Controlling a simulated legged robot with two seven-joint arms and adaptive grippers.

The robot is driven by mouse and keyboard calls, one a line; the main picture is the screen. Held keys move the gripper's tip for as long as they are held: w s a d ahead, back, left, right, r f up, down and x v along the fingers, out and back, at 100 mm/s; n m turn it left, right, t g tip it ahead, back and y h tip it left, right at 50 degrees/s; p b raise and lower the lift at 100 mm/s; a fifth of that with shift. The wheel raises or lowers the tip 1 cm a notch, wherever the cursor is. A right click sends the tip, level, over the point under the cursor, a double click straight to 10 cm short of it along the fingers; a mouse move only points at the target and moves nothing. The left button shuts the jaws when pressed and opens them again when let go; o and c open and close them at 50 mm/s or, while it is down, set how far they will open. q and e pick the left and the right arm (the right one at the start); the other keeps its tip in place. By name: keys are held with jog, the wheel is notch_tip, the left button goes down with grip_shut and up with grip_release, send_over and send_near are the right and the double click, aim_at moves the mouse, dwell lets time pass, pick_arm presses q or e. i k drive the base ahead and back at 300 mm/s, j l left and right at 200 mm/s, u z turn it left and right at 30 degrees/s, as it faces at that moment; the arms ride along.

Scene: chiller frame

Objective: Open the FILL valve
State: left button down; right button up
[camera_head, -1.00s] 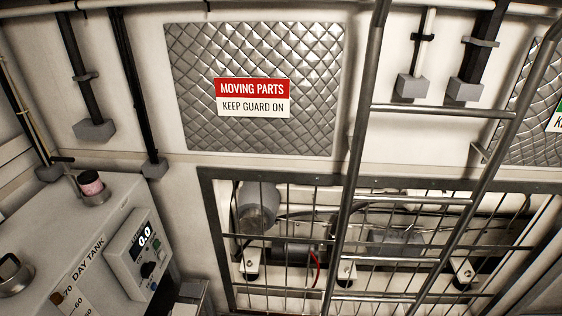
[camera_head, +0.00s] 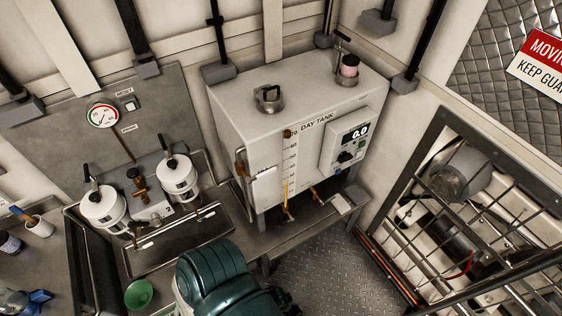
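The light grey day tank (camera_head: 240,120) stands in the middle on a metal bench, with a display panel (camera_head: 352,137) reading 0.0 on its front. On its top are a pipe fitting with a pink part (camera_head: 349,66) and a dark lever (camera_head: 342,38), and a metal cap (camera_head: 268,97). Low on the front are a small brass fitting (camera_head: 289,211) under the level scale and another brass fitting (camera_head: 316,193). I cannot read a FILL label on any of them, so which one is the FILL valve is unclear. Neither of my grippers is in view.
Two white filter housings (camera_head: 178,178) with black levers stand left of the tank above a metal tray (camera_head: 180,240). A pressure gauge (camera_head: 103,115) is on the panel behind. A green bowl (camera_head: 139,294) sits at front left. A barred guard (camera_head: 450,200) is at right; chequered floor (camera_head: 320,262) shows between.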

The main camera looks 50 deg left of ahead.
aim_at(248, 181)
jog(key=u, duration=1.95)
